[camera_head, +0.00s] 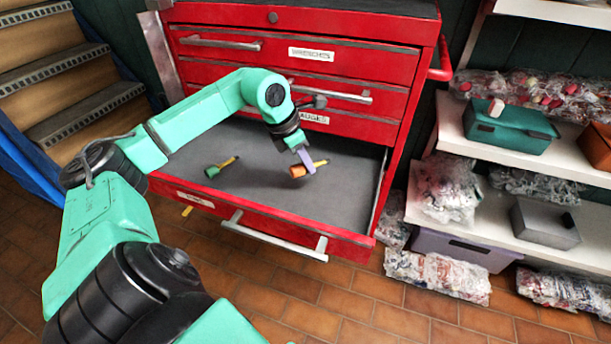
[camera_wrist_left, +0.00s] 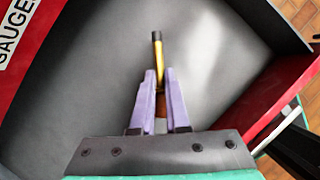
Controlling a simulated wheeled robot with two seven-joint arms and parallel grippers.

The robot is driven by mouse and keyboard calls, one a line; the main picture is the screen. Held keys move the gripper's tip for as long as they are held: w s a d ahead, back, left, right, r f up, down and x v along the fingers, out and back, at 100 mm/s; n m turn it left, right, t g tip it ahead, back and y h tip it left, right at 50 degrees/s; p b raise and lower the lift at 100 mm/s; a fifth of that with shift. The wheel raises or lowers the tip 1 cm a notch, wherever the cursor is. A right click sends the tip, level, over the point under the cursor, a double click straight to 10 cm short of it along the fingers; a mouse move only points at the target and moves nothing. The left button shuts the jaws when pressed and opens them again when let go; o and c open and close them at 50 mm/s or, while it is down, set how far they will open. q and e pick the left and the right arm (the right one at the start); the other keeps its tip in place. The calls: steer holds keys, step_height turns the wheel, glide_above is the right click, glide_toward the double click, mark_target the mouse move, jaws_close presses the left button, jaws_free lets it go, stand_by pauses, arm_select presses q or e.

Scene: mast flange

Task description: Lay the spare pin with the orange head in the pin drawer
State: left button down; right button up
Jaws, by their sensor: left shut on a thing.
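The orange-headed pin (camera_head: 297,171) has a brass-yellow shank with a dark tip. My left gripper (camera_head: 304,160) is shut on it, inside the open bottom drawer (camera_head: 255,183) of the red cabinet. In the left wrist view the purple fingers (camera_wrist_left: 160,100) close around the pin (camera_wrist_left: 157,60), whose shank points away over the grey drawer floor (camera_wrist_left: 215,60). Its orange head is mostly hidden between the fingers. I cannot tell whether the pin touches the floor. A green-headed pin (camera_head: 213,171) lies to the left in the same drawer. My right gripper is not in view.
The red cabinet (camera_head: 390,62) has closed drawers above the open one. Shelves (camera_head: 480,130) with bagged items, a green box (camera_head: 508,128) and a grey box (camera_head: 545,222) stand to the right. Stairs are at the left. The drawer floor around the pins is clear.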

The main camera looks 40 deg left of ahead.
mark_target(312, 187)
arm_select(q)
step_height(312, 187, down, 6)
steer(key=shift+b, duration=0.5)
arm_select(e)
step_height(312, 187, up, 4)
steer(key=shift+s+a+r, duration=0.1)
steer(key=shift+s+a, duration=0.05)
arm_select(q)
steer(key=shift+f, duration=0.1)
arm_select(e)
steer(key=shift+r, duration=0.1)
arm_select(q)
steer(key=c, duration=0.9)
jaws_free()
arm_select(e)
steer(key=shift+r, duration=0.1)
